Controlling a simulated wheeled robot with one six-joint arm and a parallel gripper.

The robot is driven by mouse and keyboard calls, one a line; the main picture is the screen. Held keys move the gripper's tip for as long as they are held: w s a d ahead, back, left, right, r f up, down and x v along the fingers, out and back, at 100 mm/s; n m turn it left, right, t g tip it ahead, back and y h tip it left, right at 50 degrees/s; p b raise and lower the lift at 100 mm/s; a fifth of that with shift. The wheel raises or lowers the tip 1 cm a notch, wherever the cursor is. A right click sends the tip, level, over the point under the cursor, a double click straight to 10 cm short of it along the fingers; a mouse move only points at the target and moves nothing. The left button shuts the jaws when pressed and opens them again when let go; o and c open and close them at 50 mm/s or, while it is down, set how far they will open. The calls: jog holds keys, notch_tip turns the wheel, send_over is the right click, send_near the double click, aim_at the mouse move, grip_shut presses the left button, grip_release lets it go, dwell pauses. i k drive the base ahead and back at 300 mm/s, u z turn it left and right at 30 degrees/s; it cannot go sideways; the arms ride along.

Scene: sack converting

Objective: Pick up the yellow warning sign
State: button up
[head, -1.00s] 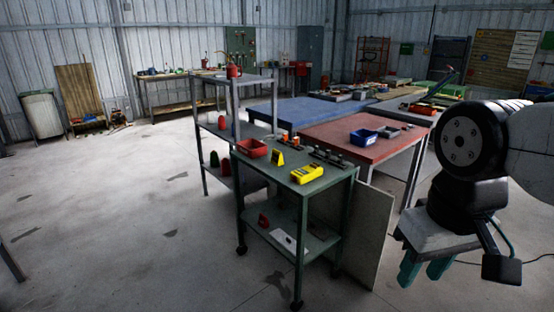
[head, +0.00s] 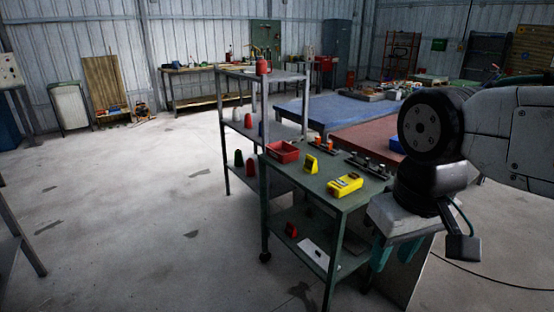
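The yellow warning sign (head: 311,164), a small upright wedge shape with a dark mark, stands on the top of the green cart (head: 318,190). A red bin is behind it to the left, and a yellow handheld device is in front of it to the right. My gripper (head: 391,252) has teal fingers pointing down, with a gap between them and nothing seen in it. It shows at the cart's right side in the picture, well to the right of the sign and apart from it. The finger ends are partly hard to make out.
The yellow device (head: 345,185), red bin (head: 283,152) and dark racks with small parts (head: 367,163) share the cart top. A grey shelf (head: 262,76) with coloured cones stands behind. Red (head: 363,136) and blue (head: 345,112) tables are beyond. Floor at left is open.

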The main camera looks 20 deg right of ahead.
aim_at(310, 164)
jog(key=z, duration=0.1)
jog(key=i, duration=1.6)
jog(key=z, duration=0.45)
